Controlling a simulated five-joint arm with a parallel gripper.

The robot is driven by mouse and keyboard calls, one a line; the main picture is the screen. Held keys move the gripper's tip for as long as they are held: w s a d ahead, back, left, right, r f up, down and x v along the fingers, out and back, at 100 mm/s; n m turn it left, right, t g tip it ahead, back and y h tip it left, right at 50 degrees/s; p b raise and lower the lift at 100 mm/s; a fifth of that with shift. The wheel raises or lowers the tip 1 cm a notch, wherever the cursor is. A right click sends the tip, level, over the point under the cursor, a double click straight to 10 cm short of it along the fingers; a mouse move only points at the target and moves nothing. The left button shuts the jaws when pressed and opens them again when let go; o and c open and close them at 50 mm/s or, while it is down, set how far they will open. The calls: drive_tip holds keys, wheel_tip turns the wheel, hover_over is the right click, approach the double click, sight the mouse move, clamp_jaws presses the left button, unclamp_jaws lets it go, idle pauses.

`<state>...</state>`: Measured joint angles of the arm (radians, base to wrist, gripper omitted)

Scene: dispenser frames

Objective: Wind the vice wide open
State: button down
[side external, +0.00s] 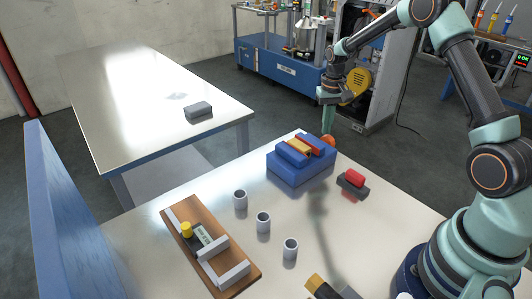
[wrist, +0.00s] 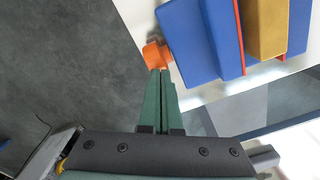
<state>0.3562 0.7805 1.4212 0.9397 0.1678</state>
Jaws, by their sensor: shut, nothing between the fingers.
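The blue vice (side external: 300,172) stands at the far edge of the near table. A yellow block (side external: 299,146) sits between its jaws, which have orange-red faces. In the wrist view the blue near jaw (wrist: 222,35), the yellow block (wrist: 266,25) and part of the other jaw show. An orange knob (side external: 328,140) is at the vice's end, and it also shows in the wrist view (wrist: 156,55). My gripper (side external: 327,124) points down over the knob. Its green fingers (wrist: 160,72) are shut and empty, with the tips at the knob; I cannot tell whether they touch it.
A red-topped dark block (side external: 353,183) is right of the vice. Several grey cups (side external: 263,222) and a wooden fixture board (side external: 245,266) with a yellow knob stand nearer. A grey block (side external: 199,109) lies on the other table (side external: 130,85). Bare floor shows beyond the vice.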

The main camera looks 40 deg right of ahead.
drive_tip(key=shift+f, duration=0.4)
drive_tip(key=shift+s+f, duration=0.1)
drive_tip(key=shift+s, duration=0.4)
idle(0.5)
drive_tip(key=shift+s, duration=0.9)
idle(1.1)
drive_tip(key=shift+r, duration=0.25)
drive_tip(key=shift+w+r, duration=0.1)
drive_tip(key=shift+r, duration=0.8)
drive_tip(key=shift+w, duration=1.3)
drive_tip(key=shift+f, duration=1.05)
